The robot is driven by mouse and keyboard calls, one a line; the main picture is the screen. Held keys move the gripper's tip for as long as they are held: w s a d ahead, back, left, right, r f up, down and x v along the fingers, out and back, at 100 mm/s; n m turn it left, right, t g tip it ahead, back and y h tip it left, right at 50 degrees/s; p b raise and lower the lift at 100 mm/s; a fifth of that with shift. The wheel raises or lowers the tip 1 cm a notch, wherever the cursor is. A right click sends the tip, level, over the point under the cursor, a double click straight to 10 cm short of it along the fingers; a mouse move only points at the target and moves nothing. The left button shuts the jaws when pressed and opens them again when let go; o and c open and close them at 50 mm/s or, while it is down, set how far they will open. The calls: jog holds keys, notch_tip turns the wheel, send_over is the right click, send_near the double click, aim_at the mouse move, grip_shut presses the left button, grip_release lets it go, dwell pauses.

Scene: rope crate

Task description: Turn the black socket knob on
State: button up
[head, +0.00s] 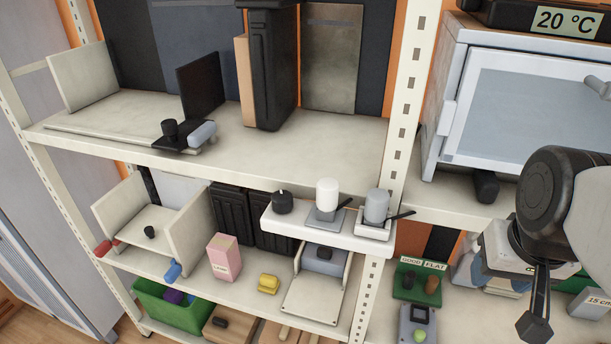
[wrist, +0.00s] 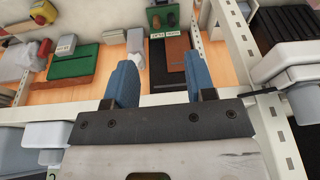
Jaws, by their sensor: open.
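Several black knobs show in the head view, and I cannot tell for sure which is the socket knob. One black knob (head: 282,203) stands at the left end of a white ledge (head: 318,230) on the middle shelf. Another black knob (head: 170,130) sits on a dark plate on the upper shelf, and a third (head: 485,187) is under the white oven-like box. My gripper (wrist: 158,88) is open in the wrist view, with two blue fingers apart and nothing between them. No black knob is clearly visible near its fingers.
A white cup (head: 327,194) and a grey cup (head: 376,206) with black handles stand on the ledge. A shelf post (head: 404,100) separates it from the oven-like box (head: 530,110). A green stand (head: 418,283) is on the lower right shelf.

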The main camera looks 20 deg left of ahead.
jog(key=w+a+r+n+y, duration=0.2)
jog(key=w+a+r+n, duration=0.15)
jog(key=a+r, duration=0.6)
jog(key=w+a+r+n+y, duration=0.15)
jog(key=a+r+n, duration=0.35)
jog(key=a+r, duration=0.5)
jog(key=n+g+h, duration=0.3)
jog(key=n+h, duration=0.1)
jog(key=n, duration=0.4)
send_over(283, 195)
notch_tip(283, 195, down, 11)
jog(key=shift+d+r, duration=0.1)
jog(key=shift+r, duration=0.05)
jog(key=shift+a+f, duration=0.2)
jog(key=shift+f, duration=0.05)
jog(key=shift+f, duration=0.15)
jog(key=shift+f, duration=3.8)
